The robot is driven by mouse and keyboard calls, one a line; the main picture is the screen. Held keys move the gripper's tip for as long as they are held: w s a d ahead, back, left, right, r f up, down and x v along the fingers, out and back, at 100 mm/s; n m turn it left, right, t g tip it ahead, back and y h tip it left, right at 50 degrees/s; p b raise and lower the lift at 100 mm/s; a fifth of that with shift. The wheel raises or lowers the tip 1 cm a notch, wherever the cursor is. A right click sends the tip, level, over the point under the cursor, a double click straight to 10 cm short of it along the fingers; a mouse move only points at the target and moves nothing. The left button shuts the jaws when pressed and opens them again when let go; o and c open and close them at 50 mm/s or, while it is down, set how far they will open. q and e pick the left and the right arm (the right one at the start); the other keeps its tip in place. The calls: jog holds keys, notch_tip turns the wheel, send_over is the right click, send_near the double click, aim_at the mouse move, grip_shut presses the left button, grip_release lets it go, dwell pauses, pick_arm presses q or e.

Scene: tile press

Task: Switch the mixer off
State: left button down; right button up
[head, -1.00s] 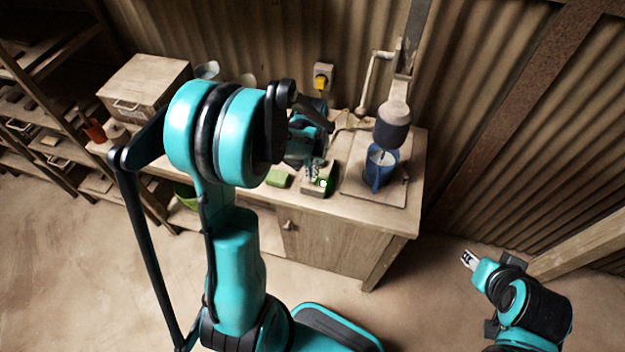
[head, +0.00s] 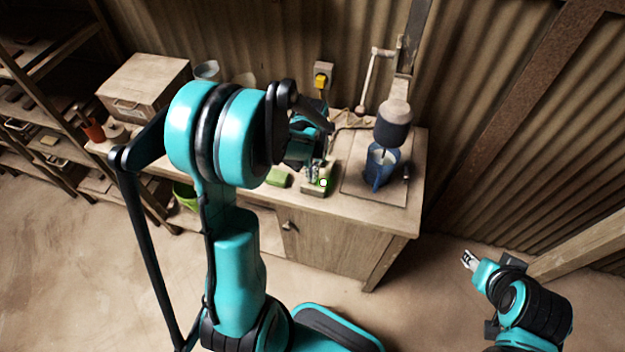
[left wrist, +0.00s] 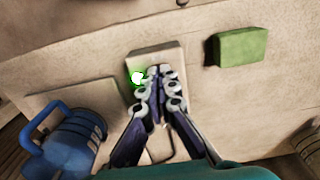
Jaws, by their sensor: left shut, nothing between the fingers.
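The mixer (head: 394,128) stands at the right end of the bench, its dark head above a blue jug (head: 371,176) with a thin shaft going down into it. A small pale switch box (head: 315,190) lies left of it, with a round lamp (head: 323,182) glowing white-green. My left gripper (head: 313,177) is shut and empty, its tips at the box. In the left wrist view, the fingertips (left wrist: 155,73) lie over the box (left wrist: 156,55), beside the lamp (left wrist: 138,78). They hide part of its top; contact cannot be told. My right gripper (head: 467,260) is away from the bench, its jaws too small to judge.
A green block (head: 279,178) lies left of the switch box; it also shows in the left wrist view (left wrist: 242,47). A yellow plug (head: 321,81) sits in a wall socket behind. A wooden box (head: 143,82) stands at the bench's left end. The floor in front is clear.

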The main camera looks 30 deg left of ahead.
pick_arm(q)
jog(key=shift+f+b, duration=0.55)
jog(key=shift+f, duration=0.1)
jog(key=shift+r+p, duration=2.6)
jog(key=shift+r, duration=1)
jog(key=shift+f, duration=0.1)
jog(key=shift+s+d, duration=0.1)
jog(key=shift+d, duration=0.05)
jog(key=s+d+r+m+t+b, duration=0.2)
jog(key=s+d+r+t+b, duration=0.2)
jog(key=s+d+t+b, duration=0.3)
jog(key=s+d+b, duration=0.2)
jog(key=s+d, duration=0.1)
jog(key=s, duration=0.1)
jog(key=shift+d+r+m, duration=0.15)
jog(key=shift+r+m, duration=0.05)
jog(key=shift+m, duration=0.1)
